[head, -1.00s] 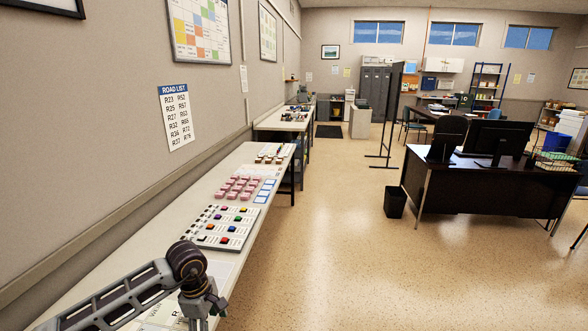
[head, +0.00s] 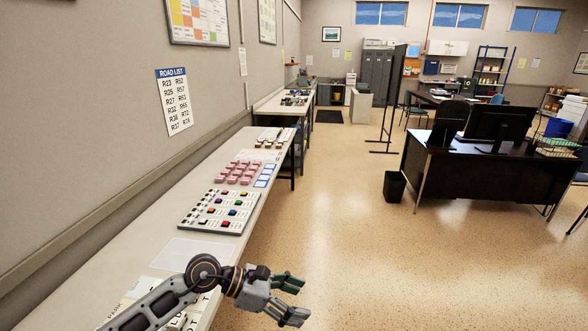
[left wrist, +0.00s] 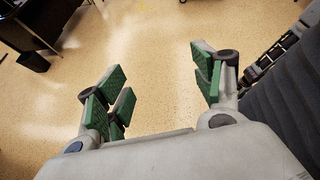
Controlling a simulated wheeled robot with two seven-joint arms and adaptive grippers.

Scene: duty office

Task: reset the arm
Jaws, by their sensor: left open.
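My left gripper (head: 291,297) is at the bottom of the head view, over the right edge of the long wall table (head: 169,252). Its arm comes in from the lower left. The gripper points right, out over the floor. In the left wrist view its green-padded fingers (left wrist: 165,92) stand wide apart with only bare floor between them, so it is open and empty. My right gripper is not in either view.
On the wall table are a board with coloured pieces (head: 216,211), pink blocks (head: 239,172), blue-edged cards (head: 265,176) and a blank sheet (head: 193,252). A dark desk (head: 460,175) with monitors and a black bin (head: 394,186) stand right. The floor between is clear.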

